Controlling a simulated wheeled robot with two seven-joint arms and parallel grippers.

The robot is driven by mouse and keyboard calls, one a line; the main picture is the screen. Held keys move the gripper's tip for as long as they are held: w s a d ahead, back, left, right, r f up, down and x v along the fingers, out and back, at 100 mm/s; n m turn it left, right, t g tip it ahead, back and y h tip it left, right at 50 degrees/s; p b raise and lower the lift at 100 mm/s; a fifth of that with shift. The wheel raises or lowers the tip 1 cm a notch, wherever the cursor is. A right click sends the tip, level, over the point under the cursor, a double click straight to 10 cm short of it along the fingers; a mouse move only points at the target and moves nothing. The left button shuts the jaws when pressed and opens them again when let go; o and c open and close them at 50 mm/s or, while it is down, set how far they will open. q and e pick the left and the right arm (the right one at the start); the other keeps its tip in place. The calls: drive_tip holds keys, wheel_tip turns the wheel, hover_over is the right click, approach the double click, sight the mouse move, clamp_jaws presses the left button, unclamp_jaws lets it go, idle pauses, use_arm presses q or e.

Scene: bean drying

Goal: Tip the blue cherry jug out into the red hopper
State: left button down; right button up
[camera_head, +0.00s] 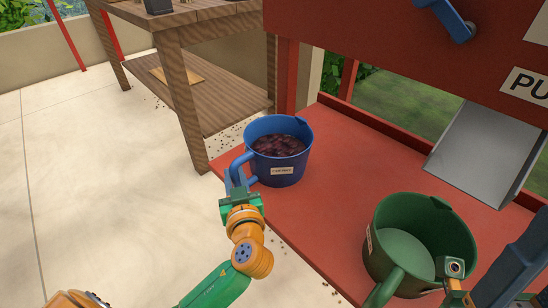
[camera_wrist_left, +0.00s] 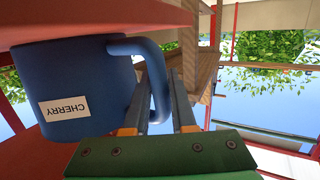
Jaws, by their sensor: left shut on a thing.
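The blue cherry jug (camera_head: 285,172) stands upright on a red platform in the head view, with dark red cherries (camera_head: 279,146) inside. My left gripper (camera_head: 238,178) is shut on its handle, at the jug's left side. In the left wrist view, which looks upside down, the blue jug (camera_wrist_left: 92,85) shows its CHERRY label, and the fingers (camera_wrist_left: 160,85) lie either side of the handle. A large red machine (camera_head: 410,50) stands at the upper right; its top is out of view, so I cannot see a hopper mouth. My right gripper (camera_head: 515,262) is partly cut off at the lower right.
A green jug (camera_head: 385,225) stands on the red platform (camera_head: 320,215) at the lower right, near my right arm. A grey metal chute (camera_head: 485,150) slopes from the machine. A wooden bench (camera_head: 185,90) stands behind the blue jug. The platform between the jugs is clear.

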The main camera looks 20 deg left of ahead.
sight(232, 164)
use_arm(q)
drive_tip(key=shift+r+p, duration=2.2)
drive_tip(key=shift+r, duration=0.3)
